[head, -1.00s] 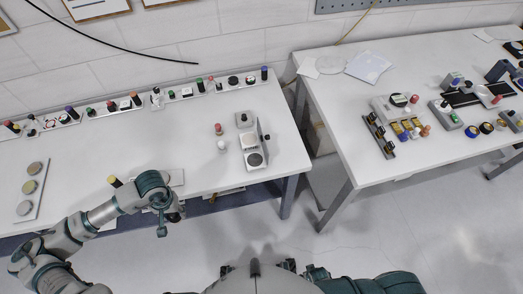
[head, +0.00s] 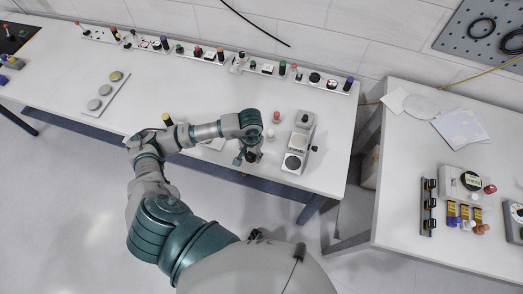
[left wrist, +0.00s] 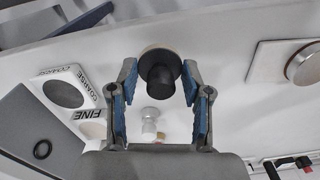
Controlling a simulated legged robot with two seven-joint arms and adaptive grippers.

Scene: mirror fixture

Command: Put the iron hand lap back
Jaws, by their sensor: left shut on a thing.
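The iron hand lap (left wrist: 161,76), a round disc with a black knob, is between the fingertips of my left gripper (left wrist: 159,83) in the left wrist view. The gripper is shut on its knob. In the head view my left gripper (head: 248,155) is over the front edge of the left table, just left of a grey stand (head: 304,122) with round pads. The lap is mostly hidden there. In the left wrist view, pads marked COARSE (left wrist: 65,93) and FINE (left wrist: 90,128) are at left. My right gripper is not in view.
A white-knobbed piece (head: 270,134) and a red-knobbed piece (head: 277,117) stand just left of the stand. A plate with several discs (head: 105,92) lies further left. Racks of small parts line the wall. A gap separates the right table (head: 400,190).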

